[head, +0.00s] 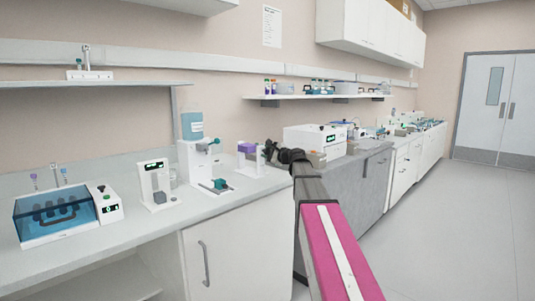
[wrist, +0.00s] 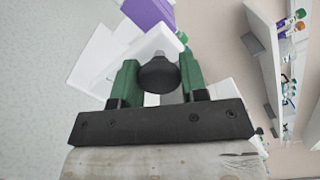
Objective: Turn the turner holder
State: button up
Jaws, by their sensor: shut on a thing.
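The turner holder appears to be the white device (head: 243,170) with a purple block (head: 247,147), standing on the counter left of my arm. In the wrist view its white body (wrist: 97,65) and purple part (wrist: 150,12) show tilted at the top. A round black knob (wrist: 158,78) on a pale shaft sticks out towards my wrist. My gripper (wrist: 160,72) has its green fingers on either side of this knob and is shut on it. In the head view my gripper (head: 268,151) reaches the device's right side; the fingertips and knob are too small to make out.
Left on the counter (head: 135,228) stand a dispenser (head: 193,155) with a blue bottle, a small white device (head: 155,185) and a blue-lidded box (head: 55,215). A white machine (head: 308,140) stands to the right. A shelf (head: 310,97) with bottles hangs above. The floor at right is clear.

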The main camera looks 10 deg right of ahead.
jog(key=n, duration=0.4)
jog(key=shift+n, duration=0.4)
jog(key=n, duration=0.9)
jog(key=shift+r, duration=0.1)
jog(key=shift+s+n, duration=0.1)
jog(key=shift+n, duration=2)
jog(key=o, duration=0.9)
jog(key=shift+c, duration=0.2)
